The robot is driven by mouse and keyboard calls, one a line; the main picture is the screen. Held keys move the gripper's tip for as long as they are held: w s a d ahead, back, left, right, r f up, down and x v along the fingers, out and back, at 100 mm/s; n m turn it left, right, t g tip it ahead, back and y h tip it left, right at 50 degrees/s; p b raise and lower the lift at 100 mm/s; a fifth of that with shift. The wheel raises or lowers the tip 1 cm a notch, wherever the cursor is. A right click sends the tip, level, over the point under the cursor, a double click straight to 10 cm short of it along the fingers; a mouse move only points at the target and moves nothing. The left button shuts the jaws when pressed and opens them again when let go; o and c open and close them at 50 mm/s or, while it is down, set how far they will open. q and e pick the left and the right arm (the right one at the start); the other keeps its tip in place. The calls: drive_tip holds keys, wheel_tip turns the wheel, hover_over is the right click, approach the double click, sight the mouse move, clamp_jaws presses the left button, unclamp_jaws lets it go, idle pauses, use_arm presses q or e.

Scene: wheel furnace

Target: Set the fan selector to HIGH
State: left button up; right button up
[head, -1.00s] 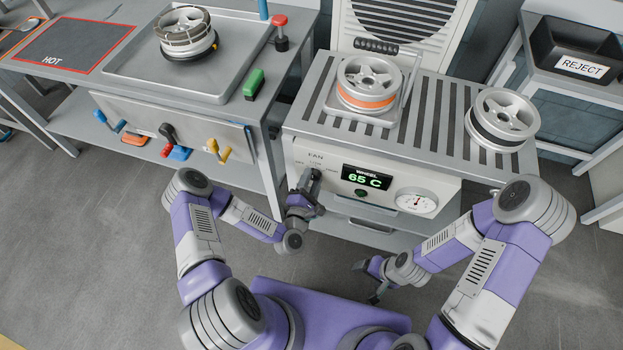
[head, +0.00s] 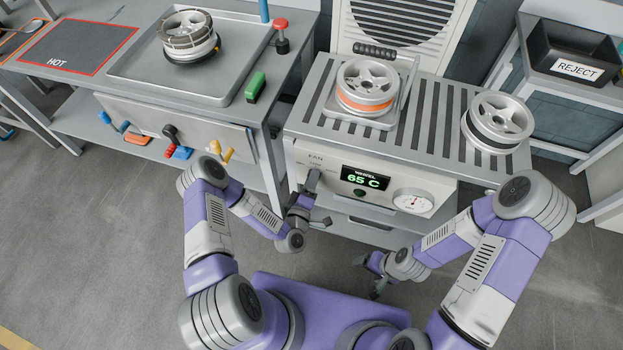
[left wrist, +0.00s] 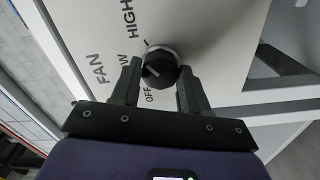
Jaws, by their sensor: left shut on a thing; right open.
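The fan selector is a dark round knob (left wrist: 160,68) on the pale furnace front panel (left wrist: 215,40), with the labels FAN, HIGH, OFF and a partly hidden LOW around it. A short white mark shows on the knob, towards the side between OFF and LOW; its exact setting is hard to read. My left gripper (left wrist: 158,85) is shut on the knob, one finger on each side. In the head view my left gripper (head: 311,182) is at the panel and hides the knob. My right gripper (head: 368,276) is open and empty, low in front of the furnace.
The display (head: 366,179) reads 65 C, beside a round gauge (head: 413,202). A wheel with an orange band (head: 366,88) and another wheel (head: 497,122) stand on the slatted top. A workbench (head: 120,85) is at the left, a REJECT bin (head: 575,50) at the right.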

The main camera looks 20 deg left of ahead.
use_arm(q)
drive_tip(key=shift+m+p, duration=0.35)
drive_tip(key=shift+m, duration=0.95)
drive_tip(key=o, duration=1)
drive_tip(key=shift+o, duration=0.2)
drive_tip(key=shift+s, duration=0.1)
drive_tip(key=s+p, duration=0.1)
drive_tip(key=s, duration=0.6)
drive_tip(key=shift+s+a, duration=0.15)
drive_tip(key=shift+s, duration=0.05)
